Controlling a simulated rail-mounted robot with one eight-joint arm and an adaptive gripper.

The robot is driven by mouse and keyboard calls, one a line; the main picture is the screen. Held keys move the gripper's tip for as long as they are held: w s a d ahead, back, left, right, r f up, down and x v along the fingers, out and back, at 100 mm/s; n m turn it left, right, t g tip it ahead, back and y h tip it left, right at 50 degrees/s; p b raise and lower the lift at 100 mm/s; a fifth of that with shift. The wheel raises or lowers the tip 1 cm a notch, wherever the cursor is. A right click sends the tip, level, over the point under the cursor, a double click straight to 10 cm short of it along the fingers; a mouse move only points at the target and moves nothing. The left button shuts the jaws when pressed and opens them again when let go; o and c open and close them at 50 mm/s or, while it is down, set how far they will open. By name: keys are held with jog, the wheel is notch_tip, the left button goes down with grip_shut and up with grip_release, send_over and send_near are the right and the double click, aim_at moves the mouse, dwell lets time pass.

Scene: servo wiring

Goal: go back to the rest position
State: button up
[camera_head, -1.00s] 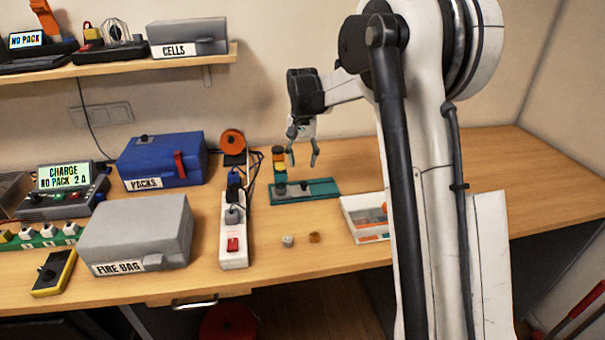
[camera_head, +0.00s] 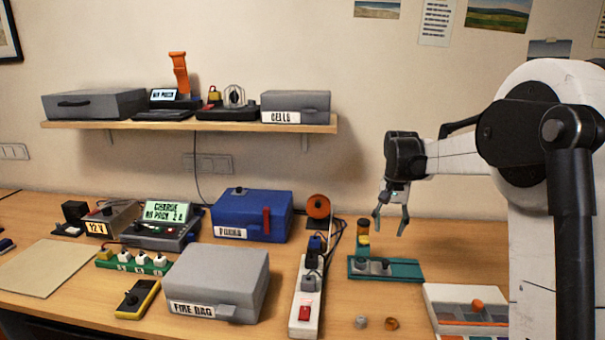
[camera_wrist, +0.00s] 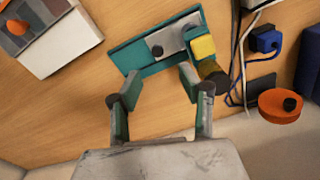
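My gripper (camera_head: 391,218) hangs in the air above the back right of the workbench, fingers pointing down, to the right of and above the teal tray (camera_head: 409,269). Its two fingers are spread apart with nothing between them. In the wrist view my gripper (camera_wrist: 157,92) is open, and the teal tray (camera_wrist: 125,57) lies beyond the fingertips. The tray carries grey pieces with dark knobs. A small stack with a yellow block (camera_head: 363,240) and a dark amber top stands at the tray's back edge; its yellow block (camera_wrist: 203,47) also shows in the wrist view.
A white power strip (camera_head: 305,300) with a red switch stands left of the tray. A white compartment box (camera_head: 440,296) is at the right. Two small round parts lie in front, one grey (camera_head: 361,322), one orange-brown (camera_head: 391,323). An orange spool (camera_head: 318,206) stands behind. A shelf (camera_head: 300,127) is above.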

jog(key=s+a+r+n+t, duration=0.1)
jog(key=s+a+r+t, duration=0.2)
jog(key=s, duration=0.6)
jog(key=s+a+r+n, duration=0.2)
jog(key=s+a+r, duration=0.1)
jog(key=s+r, duration=0.4)
jog(key=s+a+f+n+t, duration=0.1)
jog(key=s+a+f+t, duration=0.1)
jog(key=s, duration=0.8)
jog(key=s+a+f+n+t, duration=0.1)
jog(key=s+f, duration=0.3)
jog(key=s, duration=0.6)
jog(key=shift+s+a+f+n+t, duration=0.3)
jog(key=shift+a+t, duration=0.1)
jog(key=shift+t, duration=0.1)
